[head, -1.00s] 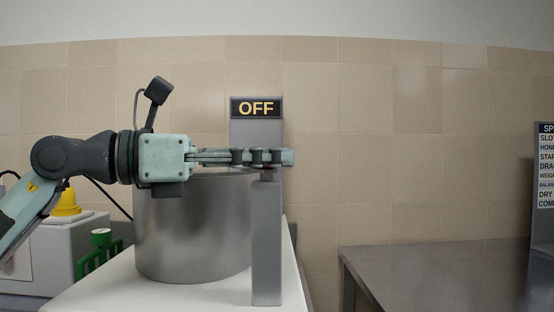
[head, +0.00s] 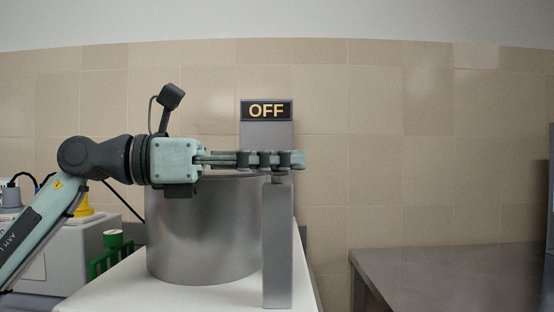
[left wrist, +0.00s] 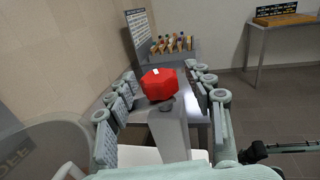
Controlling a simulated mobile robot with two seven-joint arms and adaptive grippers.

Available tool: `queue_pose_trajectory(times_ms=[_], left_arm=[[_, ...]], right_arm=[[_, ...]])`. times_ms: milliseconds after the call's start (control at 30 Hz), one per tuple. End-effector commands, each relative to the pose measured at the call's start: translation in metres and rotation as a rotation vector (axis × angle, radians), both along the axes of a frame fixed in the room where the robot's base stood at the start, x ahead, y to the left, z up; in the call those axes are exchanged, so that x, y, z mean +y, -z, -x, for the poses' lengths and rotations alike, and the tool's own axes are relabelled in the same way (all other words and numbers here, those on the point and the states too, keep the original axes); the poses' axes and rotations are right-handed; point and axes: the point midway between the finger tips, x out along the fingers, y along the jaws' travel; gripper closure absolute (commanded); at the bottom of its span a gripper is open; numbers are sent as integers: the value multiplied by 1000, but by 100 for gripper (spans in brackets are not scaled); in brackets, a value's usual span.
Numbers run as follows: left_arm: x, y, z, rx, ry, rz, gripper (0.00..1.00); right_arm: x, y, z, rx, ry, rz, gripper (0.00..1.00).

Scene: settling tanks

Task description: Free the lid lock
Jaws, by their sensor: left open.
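A red faceted knob (left wrist: 158,84) sits on top of a grey post (left wrist: 170,130) in the left wrist view. In the head view the post (head: 277,245) stands at the right front of a round metal drum (head: 205,235); the knob is hidden behind my fingers there. My left gripper (head: 298,159) reaches in level from the left, across the post top. Its fingers are open, one on each side of the knob, with visible gaps in the left wrist view. An OFF sign (head: 266,110) stands behind the drum.
The drum and post stand on a white top (head: 120,292). A grey machine (head: 75,250) and a green rack (head: 110,255) are at the left. A bare metal table (head: 450,270) is at the right. A tiled wall closes the back.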

Motion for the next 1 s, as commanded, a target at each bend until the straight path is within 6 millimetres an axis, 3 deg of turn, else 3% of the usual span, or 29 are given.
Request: queue_pose_trajectory(times_ms=[167, 633, 800, 1000], left_arm=[[12, 0, 2, 1, -3, 1, 47], [99, 1, 27, 3, -3, 0, 47], [113, 0, 32, 1, -1, 0, 47], [116, 0, 33, 0, 0, -1, 47]], right_arm=[[1, 0, 0, 1, 0, -2, 60], [0, 0, 0, 0, 0, 0, 60], [0, 0, 0, 0, 0, 0, 60], [0, 0, 0, 0, 0, 0, 60]])
